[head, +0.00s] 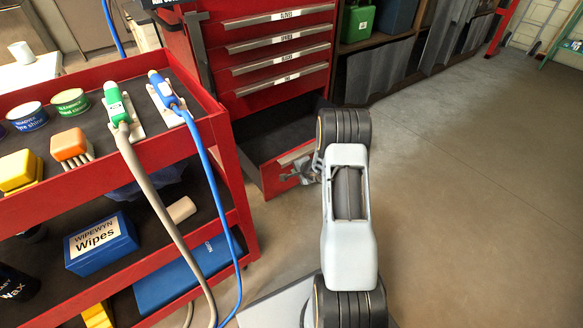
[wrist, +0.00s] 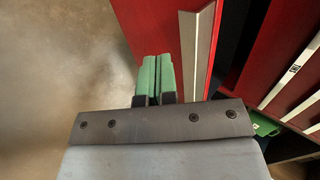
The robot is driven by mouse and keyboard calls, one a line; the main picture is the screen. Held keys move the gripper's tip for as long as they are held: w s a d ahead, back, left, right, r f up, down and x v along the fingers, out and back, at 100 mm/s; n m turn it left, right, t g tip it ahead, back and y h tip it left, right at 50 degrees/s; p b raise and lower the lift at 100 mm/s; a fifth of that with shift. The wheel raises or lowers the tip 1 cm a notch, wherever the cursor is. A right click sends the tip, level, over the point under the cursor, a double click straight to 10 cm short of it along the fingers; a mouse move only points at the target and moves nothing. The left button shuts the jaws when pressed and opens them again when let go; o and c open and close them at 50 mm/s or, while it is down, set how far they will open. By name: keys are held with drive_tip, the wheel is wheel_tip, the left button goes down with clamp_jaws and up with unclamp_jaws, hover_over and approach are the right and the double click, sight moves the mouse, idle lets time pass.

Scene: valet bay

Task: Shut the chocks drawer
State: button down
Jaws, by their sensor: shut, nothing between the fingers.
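The red tool cabinet (head: 278,45) has its lowest drawer (head: 270,178) pulled out; the drawers above it look shut. The open drawer's front with its pale metal handle strip (wrist: 202,50) also shows in the wrist view. Its label is not readable, so I cannot confirm it is the chocks drawer. My gripper (wrist: 158,62) is shut and empty, its green fingertips side by side at the red drawer front, left of the handle strip. I cannot tell if they touch it. In the head view my gripper (head: 306,170) is partly hidden by my arm.
A red cart (head: 235,170) with sprayers, hoses, tins and a wipes box (head: 101,243) stands close on the left. A green object (wrist: 264,125) shows beyond the drawer front in the wrist view. The floor (head: 470,190) to the right is clear.

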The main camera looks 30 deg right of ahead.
sight(287, 165)
drive_tip(key=shift+w+a, duration=0.2)
drive_tip(key=shift+w, duration=0.8)
drive_tip(key=shift+w+a, duration=0.2)
drive_tip(key=shift+w, duration=0.8)
drive_tip(key=shift+d, duration=0.1)
